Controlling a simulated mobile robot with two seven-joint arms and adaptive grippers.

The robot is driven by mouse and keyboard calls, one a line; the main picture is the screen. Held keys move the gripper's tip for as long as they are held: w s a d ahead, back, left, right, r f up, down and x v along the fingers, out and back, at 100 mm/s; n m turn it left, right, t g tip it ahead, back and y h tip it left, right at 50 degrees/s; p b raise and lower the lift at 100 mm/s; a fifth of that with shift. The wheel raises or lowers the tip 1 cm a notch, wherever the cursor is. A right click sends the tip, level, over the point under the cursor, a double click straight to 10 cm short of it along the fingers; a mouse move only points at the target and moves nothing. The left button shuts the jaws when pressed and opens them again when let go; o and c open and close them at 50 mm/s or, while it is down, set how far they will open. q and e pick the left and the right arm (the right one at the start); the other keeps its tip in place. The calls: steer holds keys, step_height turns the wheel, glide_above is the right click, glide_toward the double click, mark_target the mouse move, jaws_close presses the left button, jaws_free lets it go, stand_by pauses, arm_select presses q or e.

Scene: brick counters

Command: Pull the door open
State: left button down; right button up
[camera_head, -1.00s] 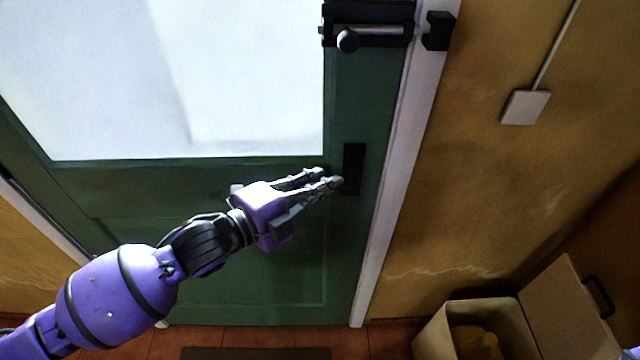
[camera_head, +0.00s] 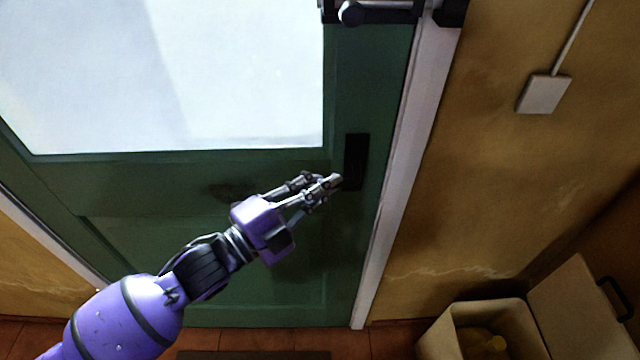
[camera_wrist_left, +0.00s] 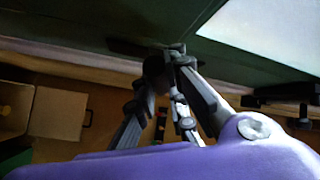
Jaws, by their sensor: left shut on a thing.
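The green door (camera_head: 150,232) with a large white pane (camera_head: 180,75) looks closed against its white frame. A dark handle plate (camera_head: 355,162) is on the door near its right edge. My left gripper (camera_head: 330,182) is at the lower part of this plate, its fingertips shut on the handle. The fingers hide most of the handle grip. In the left wrist view the fingers (camera_wrist_left: 168,62) close around a dark part (camera_wrist_left: 152,68) against the green door.
A black and metal bolt (camera_head: 375,12) is high on the door, cut by the top edge. A white switch box (camera_head: 543,94) is on the yellow wall. A dark mat (camera_head: 255,355) lies below the door.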

arm_select(q)
steer(key=f+n+t+b, duration=0.1)
steer(key=n+b, duration=0.1)
steer(key=d+f+n+t+h+b, duration=0.1)
steer(key=t+b, duration=0.1)
steer(key=b, duration=0.1)
steer(key=shift+f+n+h, duration=0.15)
steer(key=shift+n+h, duration=0.15)
steer(key=shift+n, duration=0.1)
arm_select(e)
steer(key=shift+g, duration=0.3)
steer(key=f, duration=0.3)
steer(key=s+f, duration=0.1)
steer(key=f, duration=0.1)
steer(key=shift+a+f, duration=0.15)
steer(key=shift+a, duration=0.05)
steer(key=shift+w, duration=0.3)
